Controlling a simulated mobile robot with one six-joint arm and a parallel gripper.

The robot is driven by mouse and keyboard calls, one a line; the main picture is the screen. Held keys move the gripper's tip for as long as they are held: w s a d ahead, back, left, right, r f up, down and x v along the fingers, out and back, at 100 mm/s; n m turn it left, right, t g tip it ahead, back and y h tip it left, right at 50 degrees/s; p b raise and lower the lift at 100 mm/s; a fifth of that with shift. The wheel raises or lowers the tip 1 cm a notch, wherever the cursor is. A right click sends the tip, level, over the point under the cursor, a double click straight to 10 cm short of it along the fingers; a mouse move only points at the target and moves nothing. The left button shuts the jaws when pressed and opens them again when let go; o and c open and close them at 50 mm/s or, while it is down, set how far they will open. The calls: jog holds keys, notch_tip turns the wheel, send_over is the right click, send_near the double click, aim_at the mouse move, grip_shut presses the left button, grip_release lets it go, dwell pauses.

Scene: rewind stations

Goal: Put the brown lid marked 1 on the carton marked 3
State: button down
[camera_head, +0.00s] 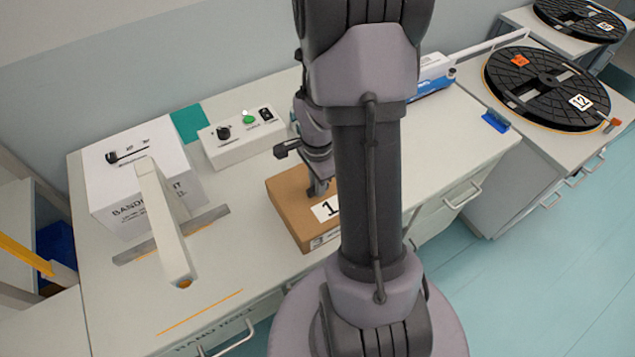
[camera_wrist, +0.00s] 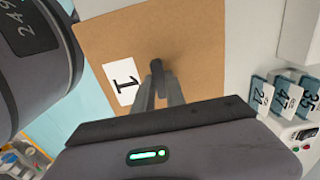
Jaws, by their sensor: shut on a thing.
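The brown lid marked 1 (camera_head: 288,208) is on the white bench, left of my arm's column in the head view. It looks level and tops a brown box shape. A white label (camera_head: 325,238) shows on the side below it, partly hidden, and I cannot read it as a 3. In the wrist view the lid (camera_wrist: 205,50) fills the upper middle, with its 1 label left of the fingers. My gripper (camera_head: 318,190) is shut on the lid's dark knob (camera_wrist: 156,68); its fingers also show in the wrist view (camera_wrist: 157,90).
A white control box (camera_head: 212,148) with a green button stands behind the lid. A white banding unit (camera_head: 105,185) with an arm stands at the left. Black reels, one marked 12 (camera_head: 530,75), lie at the right. Number cards (camera_wrist: 283,98) show in the wrist view.

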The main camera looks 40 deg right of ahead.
jog(key=shift+f, duration=0.2)
jog(key=c, duration=1.3)
grip_release()
notch_tip(320, 180, up, 18)
jog(key=p, duration=0.5)
jog(key=shift+f+p, duration=0.25)
jog(key=shift+p, duration=0.05)
